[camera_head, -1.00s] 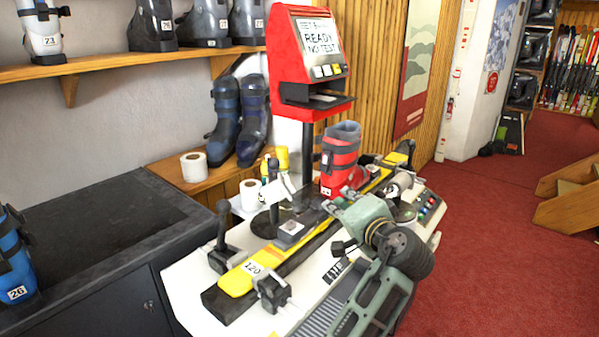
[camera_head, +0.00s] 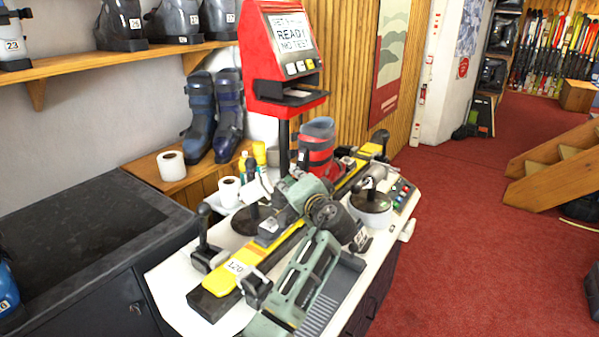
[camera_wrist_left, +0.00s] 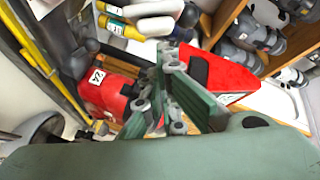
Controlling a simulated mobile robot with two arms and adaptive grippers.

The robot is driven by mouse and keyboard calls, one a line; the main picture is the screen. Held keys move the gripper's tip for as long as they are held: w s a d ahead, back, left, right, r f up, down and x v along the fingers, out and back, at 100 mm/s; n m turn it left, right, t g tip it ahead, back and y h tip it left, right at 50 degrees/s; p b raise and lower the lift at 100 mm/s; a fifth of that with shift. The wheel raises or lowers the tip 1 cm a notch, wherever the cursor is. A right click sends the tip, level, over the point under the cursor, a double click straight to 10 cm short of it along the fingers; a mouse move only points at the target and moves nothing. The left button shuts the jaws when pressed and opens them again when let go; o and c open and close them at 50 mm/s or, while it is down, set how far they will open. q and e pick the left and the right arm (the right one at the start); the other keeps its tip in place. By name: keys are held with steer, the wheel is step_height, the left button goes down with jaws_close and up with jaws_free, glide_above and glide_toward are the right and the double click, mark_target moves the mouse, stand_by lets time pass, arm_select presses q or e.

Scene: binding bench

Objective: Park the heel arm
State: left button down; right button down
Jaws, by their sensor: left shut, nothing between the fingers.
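My left gripper (camera_head: 290,184) is over the middle of the bench, in front of the red boot. In the left wrist view its fingers (camera_wrist_left: 165,55) are together and empty. The red boot (camera_head: 316,145) stands upright on the long yellow ski (camera_head: 222,275); it also shows in the left wrist view (camera_wrist_left: 110,92). A pale tilted block (camera_head: 257,189) on a dark post with a round base stands just left of my gripper. I cannot tell for sure which part is the heel arm; my own arm hides part of the ski and its fittings. My right gripper is out of view.
A red test machine (camera_head: 282,60) with a screen reading READY stands behind the boot. A round metal dish (camera_head: 370,208) sits at right. Red carpet (camera_head: 465,240) is mostly open.

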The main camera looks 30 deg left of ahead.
arm_select(q)
steer(key=shift+a+f, duration=0.25)
steer(key=shift+s+r, duration=0.1)
steer(key=shift+s, duration=0.05)
